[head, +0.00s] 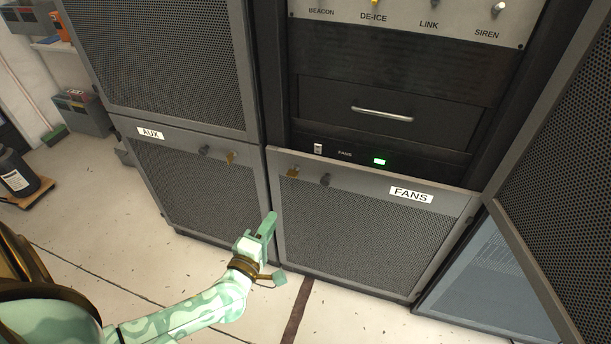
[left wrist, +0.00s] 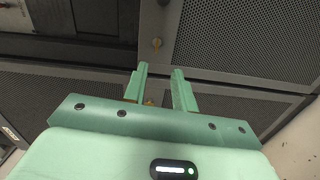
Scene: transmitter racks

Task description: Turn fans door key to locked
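The fans door (head: 350,240) is a grey mesh panel with a white FANS label (head: 411,195), and looks closed. Its brass key (head: 293,172) sits at the upper left, beside a dark knob (head: 325,180). How far the key is turned is too small to tell. My left gripper (head: 269,218) is below and left of the key in the head view, apart from it. My right gripper is out of view.
An open mesh door (head: 560,170) stands on the right. Above is a drawer with a handle (head: 382,114). The floor in front is clear.

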